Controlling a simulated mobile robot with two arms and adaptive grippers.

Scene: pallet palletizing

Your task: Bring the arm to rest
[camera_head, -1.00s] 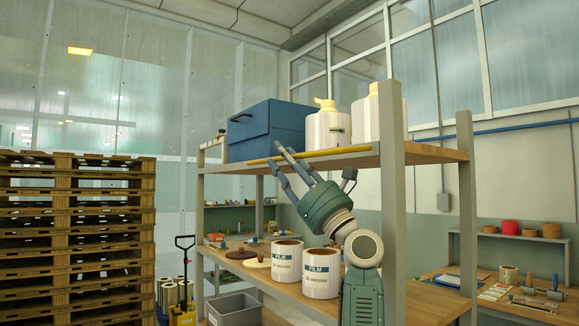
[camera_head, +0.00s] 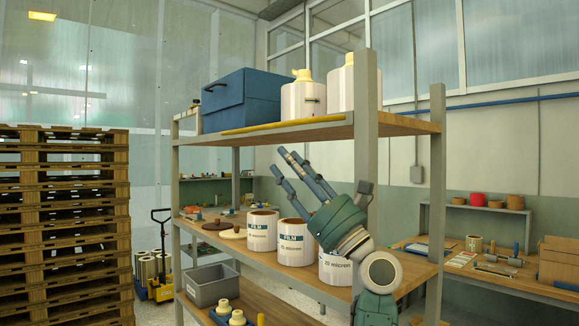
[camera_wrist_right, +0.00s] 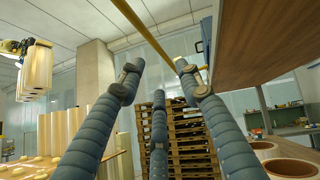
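My right gripper (camera_head: 292,168) is in front of the shelf rack, between the upper and middle boards, with its fingers pointing up and left. Its fingers are spread and nothing is between them. In the right wrist view the gripper (camera_wrist_right: 158,80) also shows spread, empty fingers. A yellow bar (camera_head: 285,124) lies along the front edge of the rack's top board, above the fingertips. It also crosses the right wrist view (camera_wrist_right: 147,32) beyond the fingers. My left gripper is not in view.
The rack (camera_head: 366,160) holds a blue box (camera_head: 235,98) and white bottles (camera_head: 302,98) on top. White film rolls (camera_head: 262,232) stand on the middle board, partly behind my gripper. Stacked pallets (camera_head: 65,195) stand at left. A workbench (camera_head: 480,274) is at right.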

